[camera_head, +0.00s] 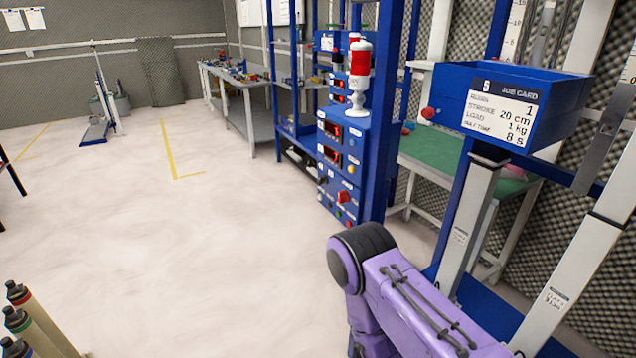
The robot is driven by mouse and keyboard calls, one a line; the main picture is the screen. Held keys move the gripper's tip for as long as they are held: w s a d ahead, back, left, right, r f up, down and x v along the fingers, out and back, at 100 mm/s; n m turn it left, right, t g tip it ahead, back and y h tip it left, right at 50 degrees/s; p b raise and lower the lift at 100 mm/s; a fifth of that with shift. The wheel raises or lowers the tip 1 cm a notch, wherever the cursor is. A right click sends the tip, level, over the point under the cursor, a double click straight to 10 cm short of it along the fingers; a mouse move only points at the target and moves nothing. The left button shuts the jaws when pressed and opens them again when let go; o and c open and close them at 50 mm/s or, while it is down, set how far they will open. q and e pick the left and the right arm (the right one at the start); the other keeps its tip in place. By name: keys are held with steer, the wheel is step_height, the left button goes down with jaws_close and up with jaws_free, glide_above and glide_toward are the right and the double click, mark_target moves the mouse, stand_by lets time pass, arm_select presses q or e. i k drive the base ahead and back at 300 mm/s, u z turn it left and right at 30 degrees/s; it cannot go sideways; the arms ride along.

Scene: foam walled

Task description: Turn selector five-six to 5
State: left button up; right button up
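A blue control cabinet (362,180) stands right of the middle, its front turned to the left. Its front carries red-lit displays (332,131), several small knobs and buttons, and a red knob or button (344,197) low down. A small dark control (322,180) shows near its left edge. The labels are too small to read, so I cannot tell which control is selector five-six or where it points. One purple arm of mine reaches in from the lower right, in front of and below the cabinet. Neither gripper shows.
A red and white signal lamp (359,75) tops the cabinet. At right, a blue box (515,85) bears a job card, beside upright posts. A green-topped table (432,152) stands behind. Dark-capped cylinders (17,318) are at lower left. The pale floor (200,250) left of the cabinet is clear.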

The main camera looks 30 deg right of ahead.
mark_target(323, 179)
steer(key=i, duration=0.45)
steer(key=z, duration=0.8)
steer(key=i, duration=0.85)
steer(key=z, duration=0.95)
